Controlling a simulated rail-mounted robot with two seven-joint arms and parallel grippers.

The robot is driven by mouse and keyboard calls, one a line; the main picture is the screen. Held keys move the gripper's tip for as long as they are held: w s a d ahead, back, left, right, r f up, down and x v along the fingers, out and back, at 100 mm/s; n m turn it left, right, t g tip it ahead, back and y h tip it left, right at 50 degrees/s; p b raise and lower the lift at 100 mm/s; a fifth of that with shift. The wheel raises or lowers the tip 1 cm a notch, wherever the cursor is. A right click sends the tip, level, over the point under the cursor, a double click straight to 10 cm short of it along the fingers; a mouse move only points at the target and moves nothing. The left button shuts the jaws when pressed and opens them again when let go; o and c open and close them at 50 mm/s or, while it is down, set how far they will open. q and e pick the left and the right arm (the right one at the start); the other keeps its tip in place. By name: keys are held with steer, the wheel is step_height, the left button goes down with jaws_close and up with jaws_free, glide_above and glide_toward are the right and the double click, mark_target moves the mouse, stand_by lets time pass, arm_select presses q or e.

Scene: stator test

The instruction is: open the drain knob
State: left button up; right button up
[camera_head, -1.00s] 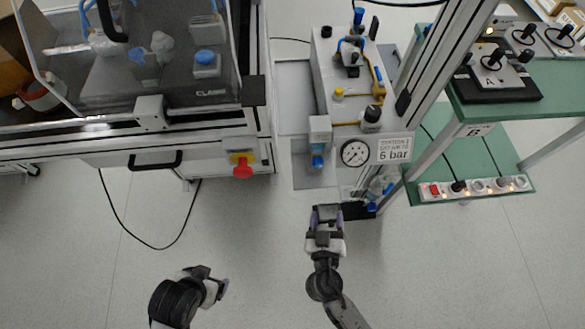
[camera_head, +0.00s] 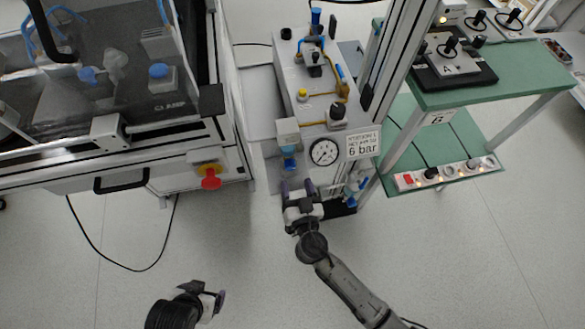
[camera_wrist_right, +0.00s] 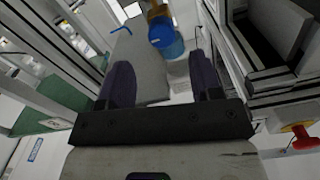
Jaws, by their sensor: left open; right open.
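A blue knob (camera_head: 289,163) sits below a grey block at the front left of the pneumatic station. In the right wrist view the blue knob (camera_wrist_right: 165,42) shows ahead of the fingers, slightly right of the middle of the gap, with a brownish part behind it. My right gripper (camera_head: 299,187) is open and empty, just in front of the station and apart from the knob. Its two dark fingers (camera_wrist_right: 163,78) are spread wide in the wrist view. My left gripper (camera_head: 207,295) is open and empty over the floor at lower left, far from the station.
A pressure gauge (camera_head: 324,152) and a 6 bar sign (camera_head: 362,145) are right of the knob. A blue-handled valve (camera_head: 356,187) sits below the sign. A red emergency knob (camera_head: 210,179) sticks out of the left cabinet. The floor in front is clear.

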mark_target(291, 168)
steer(key=x, duration=0.3)
steer(key=shift+w+a+f+b, duration=0.1)
steer(key=shift+w+a+b, duration=0.2)
steer(key=shift+w+a, duration=0.05)
steer(key=shift+x, duration=0.85)
steer(key=shift+d, duration=0.1)
steer(key=c, duration=0.9)
